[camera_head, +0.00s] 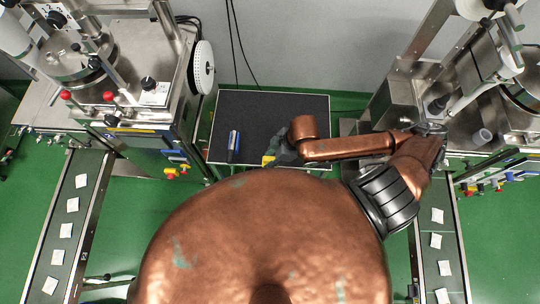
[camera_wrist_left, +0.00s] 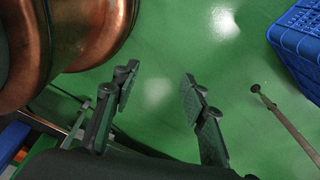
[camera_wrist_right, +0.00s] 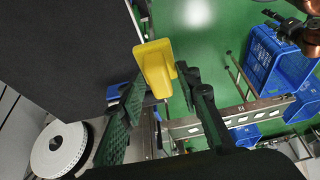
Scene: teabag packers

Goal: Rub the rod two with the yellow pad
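A yellow pad (camera_wrist_right: 157,68) sits between the fingertips of my right gripper (camera_wrist_right: 160,80) in the right wrist view. The fingers appear to grip its sides. In the head view my right gripper (camera_head: 282,152) is over the front edge of the dark table (camera_head: 270,108), and the yellow pad (camera_head: 268,160) shows as a small patch beside it. My left gripper (camera_wrist_left: 158,84) is open and empty above the green floor; my body hides it in the head view. I cannot tell which part is rod two.
A blue and black item (camera_head: 233,146) lies on the table's left part. Metal machines stand left (camera_head: 130,90) and right (camera_head: 400,100), with conveyors (camera_head: 70,215) carrying white packets. A white reel (camera_head: 203,67) is left of the table. Blue crates (camera_wrist_right: 275,60) stand on the floor.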

